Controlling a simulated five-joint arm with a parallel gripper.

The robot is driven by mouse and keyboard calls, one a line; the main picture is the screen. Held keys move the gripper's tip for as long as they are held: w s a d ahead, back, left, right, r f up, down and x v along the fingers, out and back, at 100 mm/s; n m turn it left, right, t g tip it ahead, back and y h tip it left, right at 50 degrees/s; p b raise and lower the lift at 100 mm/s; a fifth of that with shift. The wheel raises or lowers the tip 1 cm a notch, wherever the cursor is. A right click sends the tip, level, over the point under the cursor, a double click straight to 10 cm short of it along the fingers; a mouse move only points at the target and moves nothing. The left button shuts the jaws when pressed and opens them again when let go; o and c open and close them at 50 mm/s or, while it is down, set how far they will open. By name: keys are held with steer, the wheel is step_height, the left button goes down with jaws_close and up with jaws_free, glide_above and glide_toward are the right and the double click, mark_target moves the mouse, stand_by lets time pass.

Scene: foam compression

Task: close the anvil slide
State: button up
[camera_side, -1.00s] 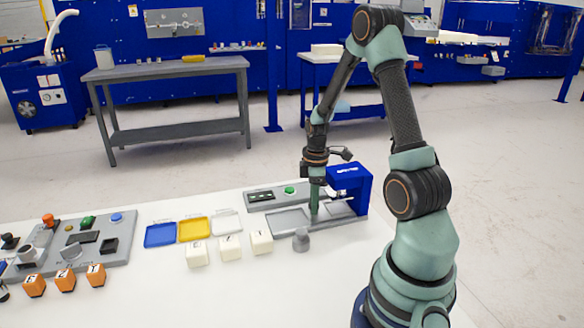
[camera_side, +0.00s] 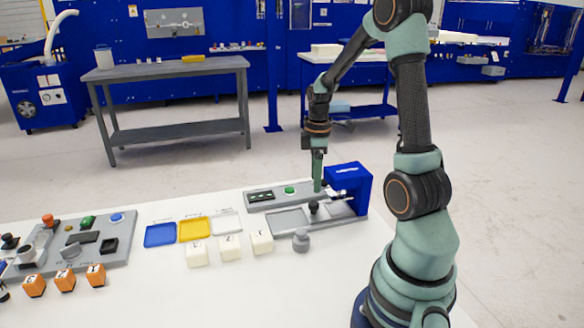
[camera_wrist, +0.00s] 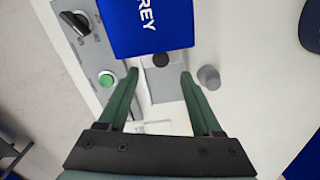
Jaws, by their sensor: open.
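The anvil slide station (camera_side: 288,221) is a low grey tray on the white table, with a blue press (camera_side: 350,186) at its right end. A black knob (camera_side: 314,207) stands upright on the slide, left of the press; it also shows in the wrist view (camera_wrist: 160,60) in front of the blue press (camera_wrist: 148,22). My gripper (camera_side: 317,189) is above and behind the knob in the side view. In the wrist view my gripper (camera_wrist: 158,74) is open, its fingers apart with nothing between them. The press hides part of the slide.
A grey weight (camera_side: 301,240) stands in front of the tray. A control panel with a green button (camera_side: 289,189) lies behind it. Several white cubes (camera_side: 261,241) and the blue, yellow and clear trays (camera_side: 193,229) are to the left.

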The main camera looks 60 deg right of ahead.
steer(key=shift+r, duration=2.15)
steer(key=a+r+m+t, duration=0.2)
steer(key=a+r+m, duration=0.1)
steer(key=a, duration=0.9)
steer(key=a+r+m+t, duration=0.3)
steer(key=a+r, duration=0.3)
steer(key=a, duration=0.6)
steer(key=shift+r+t, duration=0.3)
steer(key=shift+o, duration=0.3)
steer(key=shift+w, duration=0.1)
